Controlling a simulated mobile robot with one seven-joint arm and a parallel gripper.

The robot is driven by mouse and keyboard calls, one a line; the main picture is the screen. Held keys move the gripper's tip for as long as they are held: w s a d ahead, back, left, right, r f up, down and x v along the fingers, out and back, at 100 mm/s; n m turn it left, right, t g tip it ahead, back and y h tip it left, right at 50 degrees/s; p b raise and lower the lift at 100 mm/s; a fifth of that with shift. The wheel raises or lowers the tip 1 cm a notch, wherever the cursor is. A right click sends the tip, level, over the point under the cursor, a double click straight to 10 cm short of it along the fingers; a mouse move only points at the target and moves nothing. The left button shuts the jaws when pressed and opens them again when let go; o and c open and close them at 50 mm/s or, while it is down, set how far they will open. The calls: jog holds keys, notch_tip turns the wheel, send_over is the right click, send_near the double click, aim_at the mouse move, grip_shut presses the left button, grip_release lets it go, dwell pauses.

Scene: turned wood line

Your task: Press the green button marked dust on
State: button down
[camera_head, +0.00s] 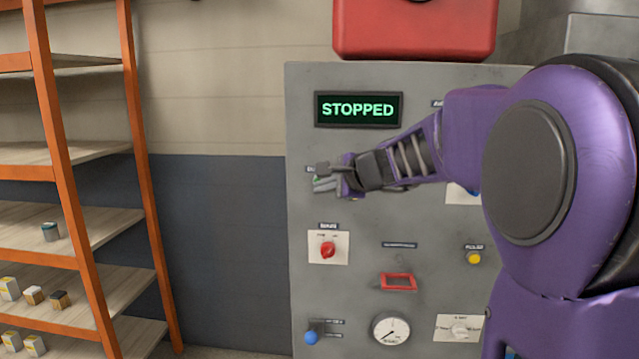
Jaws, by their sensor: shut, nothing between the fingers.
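A grey control panel (300,290) stands ahead, with a display (358,109) near its top that reads STOPPED in green. My gripper (318,177) is shut and empty at the panel's upper left, below the display. A small bit of green (315,178) shows at the fingertips, mostly hidden behind them. The label above it is largely covered and I cannot read it. I cannot tell whether the fingers touch the green part.
Below are a red rotary switch (328,250), a red-framed slot (398,282), a yellow button (474,257), a blue-knobbed lever (311,337) and a gauge (391,330). Orange shelving (60,150) stands at left. A red box (415,30) is above. My arm hides the panel's upper right.

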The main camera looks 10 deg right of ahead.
jog(key=shift+w, duration=0.1)
jog(key=shift+w+d, duration=0.1)
jog(key=shift+w, duration=0.2)
jog(key=shift+w+d, duration=0.15)
jog(key=shift+w, duration=0.15)
dwell(0.5)
dwell(0.4)
jog(key=shift+s+a+b, duration=0.25)
jog(key=shift+s+b, duration=0.15)
jog(key=shift+s, duration=0.35)
jog(key=s, duration=0.1)
jog(key=s+a+b, duration=0.1)
jog(key=s, duration=0.1)
jog(key=s+b, duration=0.1)
jog(key=shift+s+a, duration=0.3)
jog(key=shift+s, duration=0.1)
jog(key=shift+w, duration=0.1)
